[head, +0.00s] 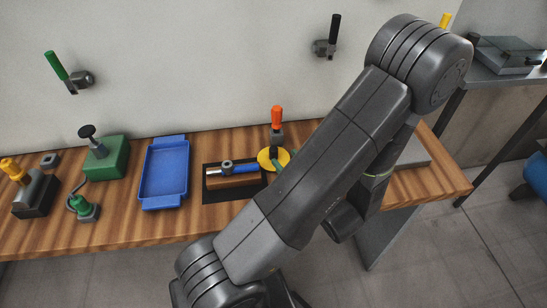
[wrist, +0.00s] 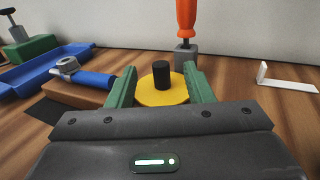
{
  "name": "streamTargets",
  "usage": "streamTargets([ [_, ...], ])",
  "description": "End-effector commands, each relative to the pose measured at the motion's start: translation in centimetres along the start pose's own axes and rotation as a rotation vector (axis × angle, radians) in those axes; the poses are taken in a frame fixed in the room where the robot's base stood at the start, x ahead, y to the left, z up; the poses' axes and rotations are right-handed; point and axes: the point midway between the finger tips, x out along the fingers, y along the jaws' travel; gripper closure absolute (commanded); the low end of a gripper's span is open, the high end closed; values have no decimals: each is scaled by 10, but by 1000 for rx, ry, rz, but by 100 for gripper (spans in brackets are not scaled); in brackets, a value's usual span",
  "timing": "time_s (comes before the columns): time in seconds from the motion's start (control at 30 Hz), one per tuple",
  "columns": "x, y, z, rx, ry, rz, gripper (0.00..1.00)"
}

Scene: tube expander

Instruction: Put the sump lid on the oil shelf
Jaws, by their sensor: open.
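A round yellow disc with an upright black knob, which looks like the sump lid (wrist: 160,97), lies on the wooden bench; in the head view its yellow rim (head: 264,159) shows beside my arm. My gripper (wrist: 160,70) is open, with its green fingers to the left and right of the black knob and a gap on each side. In the head view my arm hides most of the gripper (head: 280,165). A grey raised surface (head: 479,72) at the upper right carries a metal box; I cannot tell whether it is the oil shelf.
An orange-handled tool in a grey block (head: 277,120) stands just behind the lid. A wooden block with a blue-handled tool (head: 233,175) lies to the left on a black mat. A blue tray (head: 165,172) is further left. A white angled piece (wrist: 287,84) lies to the right.

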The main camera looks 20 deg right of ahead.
Motion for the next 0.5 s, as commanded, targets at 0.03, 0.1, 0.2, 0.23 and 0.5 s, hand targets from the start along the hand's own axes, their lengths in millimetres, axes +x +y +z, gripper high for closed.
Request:
streamTargets([
  [0.03,0,0,-7,4,0,0,53],
  [0.1,0,0,-15,3,0,1,53],
  [0.2,6,1,-18,0,0,4,53],
  [0.23,9,1,-18,0,0,4,53],
  [0.5,23,1,-18,0,1,3,53],
])
